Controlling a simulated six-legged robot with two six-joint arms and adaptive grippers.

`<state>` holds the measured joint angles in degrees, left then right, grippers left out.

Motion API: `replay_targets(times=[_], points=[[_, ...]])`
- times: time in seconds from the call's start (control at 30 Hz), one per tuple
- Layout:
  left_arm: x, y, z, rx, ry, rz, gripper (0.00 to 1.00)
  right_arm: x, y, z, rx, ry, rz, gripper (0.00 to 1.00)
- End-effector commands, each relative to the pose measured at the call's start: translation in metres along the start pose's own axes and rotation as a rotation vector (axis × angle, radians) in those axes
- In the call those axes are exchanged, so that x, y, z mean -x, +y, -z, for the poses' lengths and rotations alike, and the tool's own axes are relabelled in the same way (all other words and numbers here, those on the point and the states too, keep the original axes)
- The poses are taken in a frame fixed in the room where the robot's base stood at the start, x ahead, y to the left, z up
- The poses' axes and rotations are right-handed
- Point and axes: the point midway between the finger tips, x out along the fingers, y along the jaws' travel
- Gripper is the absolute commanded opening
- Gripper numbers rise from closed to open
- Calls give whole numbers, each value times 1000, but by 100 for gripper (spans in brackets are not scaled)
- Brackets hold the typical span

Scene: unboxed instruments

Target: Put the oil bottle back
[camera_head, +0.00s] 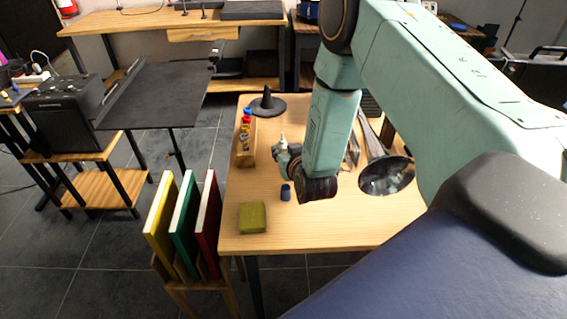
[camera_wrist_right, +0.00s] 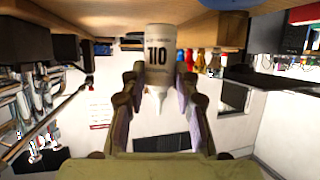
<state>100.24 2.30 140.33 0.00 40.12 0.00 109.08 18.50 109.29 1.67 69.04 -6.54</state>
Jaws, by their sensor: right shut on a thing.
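The oil bottle (camera_wrist_right: 161,52) is pale with a dark band and lettering and a white pointed nozzle; it appears upside down in the right wrist view. My right gripper (camera_wrist_right: 160,95) is shut on it, with the fingers on either side of its nozzle end. In the head view my right gripper (camera_head: 283,155) is over the middle of the wooden table (camera_head: 330,225), and a small pale tip of the bottle (camera_head: 282,141) shows above it. I cannot tell whether the bottle's base touches the table. A wooden holder (camera_head: 245,158) with several small coloured items stands left of the gripper.
A dark cone-shaped item (camera_head: 267,104) stands at the back. A blue cap-like item (camera_head: 286,192) and a green block (camera_head: 252,217) lie in front. A metal horn (camera_head: 386,174) lies on the right. Coloured boards (camera_head: 184,225) stand in a rack beside the table. The front is mostly clear.

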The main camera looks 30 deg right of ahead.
Motion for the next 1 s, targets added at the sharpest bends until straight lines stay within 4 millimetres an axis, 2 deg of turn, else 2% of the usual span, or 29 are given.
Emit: replay_targets(times=[0.3,0.5,0.53,0.77,1.0], points=[[-7,0,0,0,-1,0,40,-16,-2,-33,1,-1,1,0],[-6,0,0,0,0,0,40,-16,-2,-33,-1,1,0,0],[-6,0,0,0,0,0,40,-16,-2,-33,-1,0,0,33],[-6,0,0,0,0,0,40,-16,-2,-33,-1,-1,0,52],[-6,0,0,0,0,0,40,-16,-2,-33,-1,-1,0,53]])
